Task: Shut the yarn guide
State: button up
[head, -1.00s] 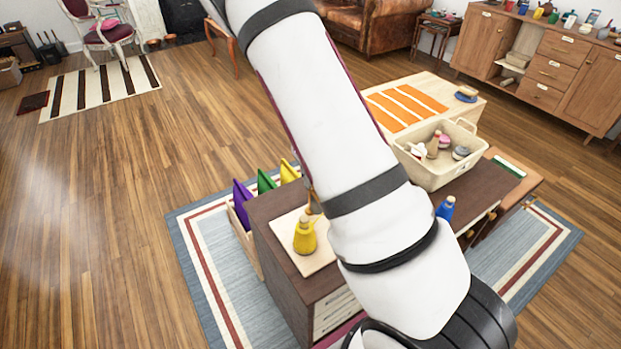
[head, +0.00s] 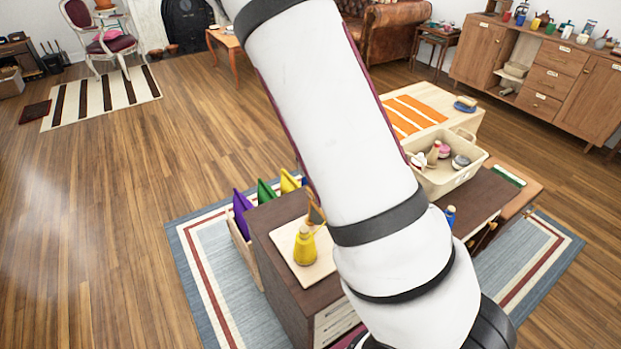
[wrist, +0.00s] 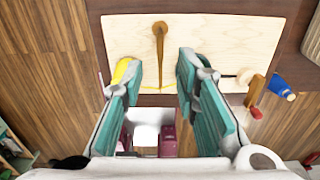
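A pale board (head: 318,268) lies on the dark cabinet top. A brown wooden piece, seemingly the yarn guide (head: 315,212), stands at its back beside a yellow cone-shaped bottle (head: 304,246). In the wrist view the wooden piece (wrist: 159,50) rises from the board (wrist: 215,35) just beyond my gripper, with thin yellow yarn (wrist: 178,75) near it. I cannot tell how far the guide is open. My gripper (wrist: 161,72) has its teal fingers apart, with nothing between them. The yellow bottle (wrist: 121,72) is partly behind the left finger. My arm hides the gripper in the head view.
A blue bottle (wrist: 282,88) and a red-ended wooden piece (wrist: 256,95) are right of the gripper. A cream bin (head: 440,180) with several items stands on the cabinet's far part. Purple, green and yellow panels (head: 266,190) stand beside the cabinet. Open wooden floor lies left.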

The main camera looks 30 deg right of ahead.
jog(key=shift+r, duration=1.6)
jog(key=s+a+r+n+t+y, duration=0.25)
jog(key=s+a+r+n, duration=0.95)
jog(key=n, duration=0.7)
jog(key=s+a+r+n+t+h, duration=0.1)
jog(key=s+r+n, duration=0.1)
jog(key=s+n, duration=0.4)
jog(key=s+a+r+n+t+h, duration=0.1)
jog(key=s+r+n, duration=0.2)
jog(key=s+n, duration=0.4)
jog(key=shift+s+a+r+n, duration=0.15)
jog(key=shift+s+r+n, duration=0.1)
jog(key=shift+n, duration=1.85)
